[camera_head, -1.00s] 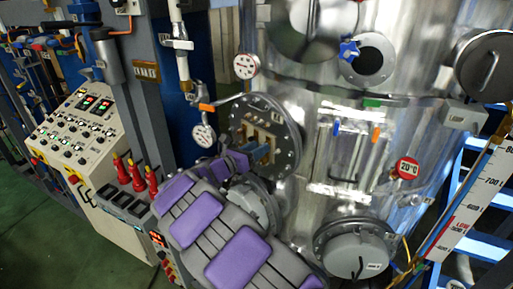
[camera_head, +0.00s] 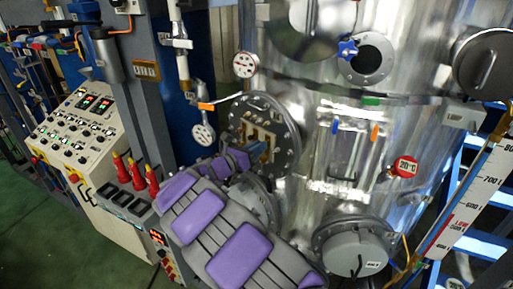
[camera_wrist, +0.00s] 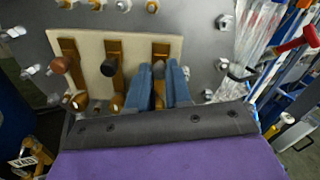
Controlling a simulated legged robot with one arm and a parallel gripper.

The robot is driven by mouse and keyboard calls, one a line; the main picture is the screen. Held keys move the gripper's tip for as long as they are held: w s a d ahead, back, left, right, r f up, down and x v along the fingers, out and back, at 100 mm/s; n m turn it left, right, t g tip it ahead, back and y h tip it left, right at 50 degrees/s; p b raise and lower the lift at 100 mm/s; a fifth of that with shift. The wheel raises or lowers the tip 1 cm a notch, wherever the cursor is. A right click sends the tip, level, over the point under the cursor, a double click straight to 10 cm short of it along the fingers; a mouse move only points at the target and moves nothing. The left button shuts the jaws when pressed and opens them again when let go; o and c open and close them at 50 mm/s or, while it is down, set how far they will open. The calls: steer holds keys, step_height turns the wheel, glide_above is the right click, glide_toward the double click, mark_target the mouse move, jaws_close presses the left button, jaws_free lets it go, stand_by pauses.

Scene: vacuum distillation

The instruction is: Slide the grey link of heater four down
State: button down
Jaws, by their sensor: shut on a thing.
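A cream terminal plate (camera_wrist: 85,43) on a round metal flange (camera_head: 292,150) carries three upright brass links in the wrist view. The left link (camera_wrist: 70,50) has a brown knob, and the middle link (camera_wrist: 114,50) a black knob. My gripper (camera_wrist: 160,67) is shut on the right link (camera_wrist: 160,50), with one blue finger on each side of it. The fingers largely hide this link's knob, so I cannot make out its grey colour. In the head view my gripper (camera_head: 258,152) reaches the front of the plate, and the links are small there.
A dial gauge (camera_head: 245,64) and a second gauge (camera_head: 203,135) sit left of the flange. The shiny tank (camera_head: 400,125) fills the right. A control panel (camera_head: 85,125) and red-handled switches (camera_head: 136,174) stand at left.

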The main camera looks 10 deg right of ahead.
steer(key=shift+f, duration=1.5)
steer(key=c, duration=1.5)
jaws_free()
steer(key=o, duration=0.5)
steer(key=shift+w+a, duration=0.2)
steer(key=shift+c, duration=0.2)
steer(key=shift+s, duration=0.15)
steer(key=b+v, duration=0.2)
steer(key=v, duration=1.5)
steer(key=shift+a, duration=0.2)
steer(key=shift+s, duration=0.1)
